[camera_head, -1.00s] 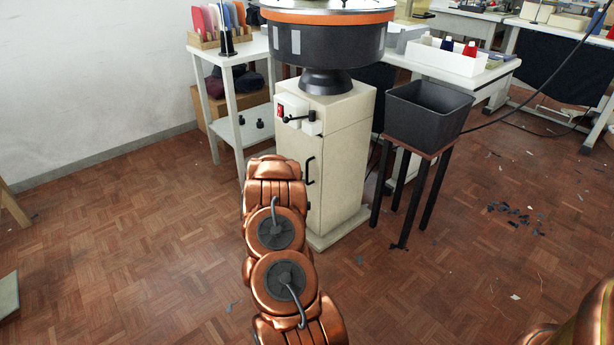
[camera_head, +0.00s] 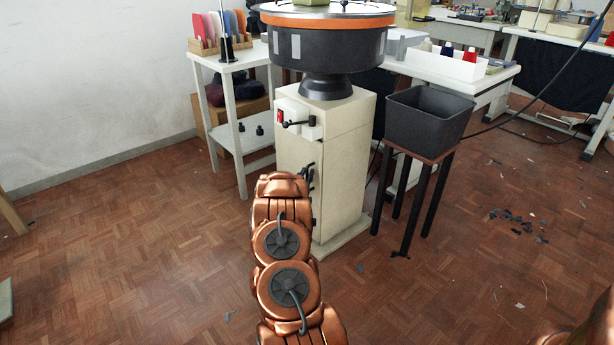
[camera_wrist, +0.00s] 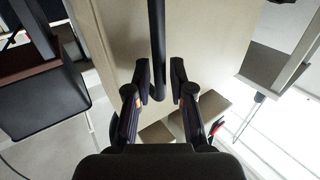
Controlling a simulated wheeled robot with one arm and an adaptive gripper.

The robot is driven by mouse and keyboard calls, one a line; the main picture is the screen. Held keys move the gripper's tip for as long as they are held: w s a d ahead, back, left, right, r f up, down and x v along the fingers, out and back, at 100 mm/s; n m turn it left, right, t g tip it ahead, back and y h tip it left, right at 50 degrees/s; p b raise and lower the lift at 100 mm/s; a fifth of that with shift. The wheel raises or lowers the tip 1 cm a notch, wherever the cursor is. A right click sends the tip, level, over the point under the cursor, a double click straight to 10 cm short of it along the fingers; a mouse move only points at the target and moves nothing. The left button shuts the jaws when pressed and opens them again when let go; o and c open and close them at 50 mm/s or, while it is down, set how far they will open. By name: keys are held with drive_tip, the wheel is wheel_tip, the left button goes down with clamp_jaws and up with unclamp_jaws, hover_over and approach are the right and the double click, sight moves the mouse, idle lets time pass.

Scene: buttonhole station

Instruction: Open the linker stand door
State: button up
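The linker stand (camera_head: 345,150) is a cream cabinet under a big round dark machine head with an orange rim. Its door (camera_head: 292,155) is the front face, with a black upright bar handle; it looks closed. In the wrist view the door (camera_wrist: 205,50) fills the middle and the handle (camera_wrist: 157,35) runs down between my fingers. My gripper (camera_wrist: 161,82) is open, one finger each side of the handle, with gaps showing. In the head view my arm hides most of the gripper; dark parts show at the handle.
A red switch (camera_head: 280,117) and a black lever (camera_head: 298,123) sit above the door. A black bin (camera_head: 428,118) on a dark-legged stand is close on the right. A white side table (camera_head: 238,62) stands left. The floor (camera_head: 130,240) at front left is clear.

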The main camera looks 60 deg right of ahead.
drive_tip(key=shift+w+d, duration=0.1)
drive_tip(key=shift+d, duration=0.2)
drive_tip(key=shift+c, duration=0.4)
clamp_jaws()
